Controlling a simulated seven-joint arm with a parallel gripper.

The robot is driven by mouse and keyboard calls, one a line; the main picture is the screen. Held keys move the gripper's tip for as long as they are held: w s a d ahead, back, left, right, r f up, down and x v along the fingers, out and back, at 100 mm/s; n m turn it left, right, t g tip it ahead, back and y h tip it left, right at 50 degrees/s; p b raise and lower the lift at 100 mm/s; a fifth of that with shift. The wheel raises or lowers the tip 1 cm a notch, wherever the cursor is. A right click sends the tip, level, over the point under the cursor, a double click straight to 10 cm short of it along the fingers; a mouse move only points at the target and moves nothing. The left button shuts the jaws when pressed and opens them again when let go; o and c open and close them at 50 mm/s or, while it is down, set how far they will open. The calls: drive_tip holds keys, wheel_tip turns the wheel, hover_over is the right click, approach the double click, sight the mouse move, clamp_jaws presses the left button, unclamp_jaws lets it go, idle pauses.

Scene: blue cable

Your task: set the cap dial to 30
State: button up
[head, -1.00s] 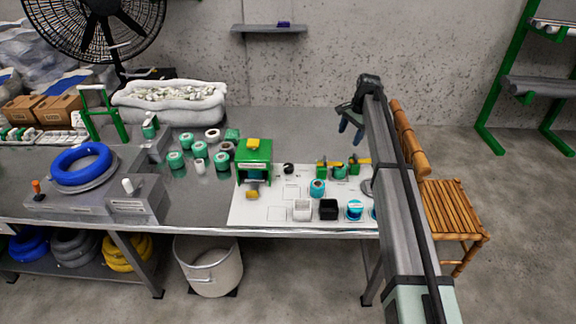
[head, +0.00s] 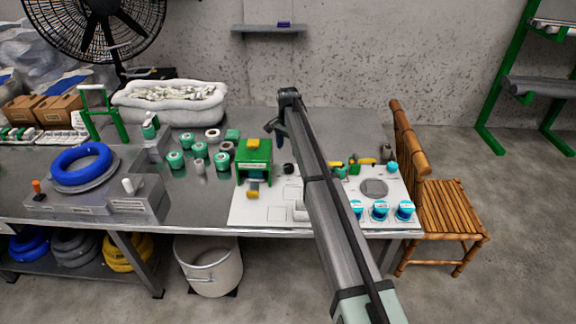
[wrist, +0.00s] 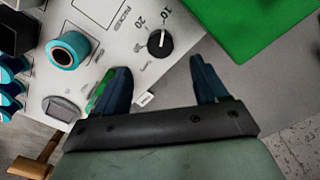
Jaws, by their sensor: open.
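The dial is a small black knob (wrist: 160,42) on the white board, top centre of the wrist view. Its white mark points roughly towards the printed 10; the 20 is printed to the left of that. I cannot read a 30. In the head view the knob (head: 289,169) sits just right of the green box-like fixture. My gripper (wrist: 160,66) is open and empty, its two dark blue fingers apart, with the knob showing beyond and between the tips. In the head view my gripper (head: 274,128) is above the table, behind the knob, partly hidden by my arm.
The green fixture (head: 254,152) stands close beside the knob. Turquoise-and-white spools (head: 379,209) line the white board's (head: 258,213) front right. Several green-and-white rolls (head: 176,160) stand farther left.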

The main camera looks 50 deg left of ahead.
sight(288, 166)
wheel_tip(288, 166, down, 9)
drive_tip(key=shift+f, duration=0.2)
drive_tip(key=shift+c, duration=0.5)
drive_tip(key=c, duration=1)
drive_tip(key=shift+o, duration=0.2)
